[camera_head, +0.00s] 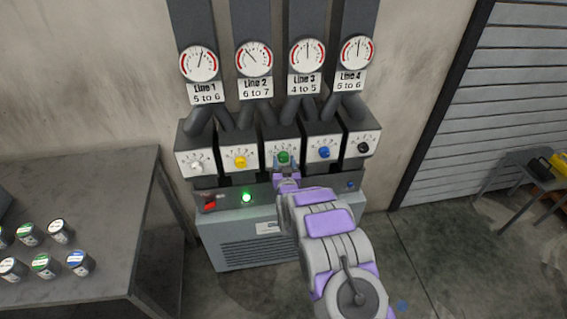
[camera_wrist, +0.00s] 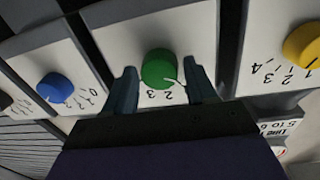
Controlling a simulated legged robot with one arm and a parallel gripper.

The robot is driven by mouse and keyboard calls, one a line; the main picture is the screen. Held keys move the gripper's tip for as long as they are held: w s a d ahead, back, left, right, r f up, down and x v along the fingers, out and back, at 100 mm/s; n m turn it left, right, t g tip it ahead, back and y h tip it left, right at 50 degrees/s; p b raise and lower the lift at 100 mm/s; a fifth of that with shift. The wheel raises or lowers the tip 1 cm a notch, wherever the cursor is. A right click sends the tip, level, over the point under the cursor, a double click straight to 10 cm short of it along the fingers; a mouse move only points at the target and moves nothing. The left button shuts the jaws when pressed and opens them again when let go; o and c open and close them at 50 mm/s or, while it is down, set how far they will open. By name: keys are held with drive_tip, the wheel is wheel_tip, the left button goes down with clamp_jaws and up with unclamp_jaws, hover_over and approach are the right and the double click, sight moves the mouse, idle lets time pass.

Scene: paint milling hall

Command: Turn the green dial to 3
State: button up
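The green dial (camera_head: 284,157) is the middle one of a row of dials on white panels. In the wrist view the green dial (camera_wrist: 159,69) sits between the two fingers of my gripper (camera_wrist: 162,88), which are apart, with a gap on each side. A pale pointer line on the dial points toward the printed numbers, which look upside down there; a 2 and a 3 can be read. The exact setting is hard to tell. In the head view my gripper (camera_head: 286,172) is right at the dial and partly covers its panel.
White (camera_head: 197,167), yellow (camera_head: 240,161), blue (camera_head: 324,152) and black (camera_head: 363,147) dials flank it closely. Round gauges hang above; the Line 3 gauge (camera_head: 307,54) is labelled 4 to 5. A red switch (camera_head: 209,204) and lit green lamp (camera_head: 246,197) sit below. A table (camera_head: 110,180) with cans stands left.

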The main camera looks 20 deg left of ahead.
drive_tip(key=c, duration=0.7)
drive_tip(key=shift+c, duration=0.2)
drive_tip(key=shift+m, duration=0.3)
drive_tip(key=m+p, duration=0.1)
drive_tip(key=m, duration=0.3)
drive_tip(key=shift+r, duration=0.1)
drive_tip(key=m+p, duration=0.1)
drive_tip(key=m, duration=0.1)
drive_tip(key=m+p, duration=0.1)
drive_tip(key=m, duration=0.1)
drive_tip(key=shift+w+d+r+m+g, duration=0.1)
drive_tip(key=shift+r+m+g, duration=0.05)
drive_tip(key=shift+m+g, duration=0.2)
drive_tip(key=m+p, duration=0.4)
drive_tip(key=m, duration=0.1)
drive_tip(key=shift+d+g, duration=0.15)
drive_tip(key=shift+g, duration=0.1)
drive_tip(key=shift+m+y+p, duration=0.3)
drive_tip(key=shift+m+p, duration=0.75)
drive_tip(key=shift+p, duration=0.15)
drive_tip(key=shift+f, duration=0.25)
drive_tip(key=shift+d+f+m+p, duration=0.1)
drive_tip(key=shift+m+p, duration=0.3)
